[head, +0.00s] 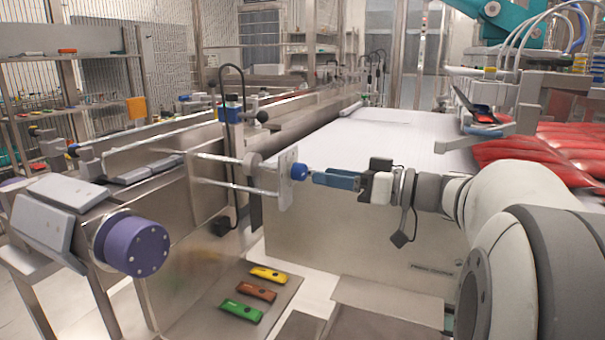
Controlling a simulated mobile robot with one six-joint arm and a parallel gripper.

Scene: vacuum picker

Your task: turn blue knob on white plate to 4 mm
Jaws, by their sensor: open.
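The blue knob (299,172) sits on the right face of the upright pale plate (286,180), near the middle of the view. The plate is fixed by rods beside the conveyor. My gripper (312,175) reaches in from the right, its blue fingers pointing left at the knob. The fingers are open, with their tips at or very near the knob; I cannot tell whether they touch it. The knob's pointer and any scale marks are too small to read.
A white conveyor belt (400,140) runs behind my arm. Red packs (545,155) lie at right.

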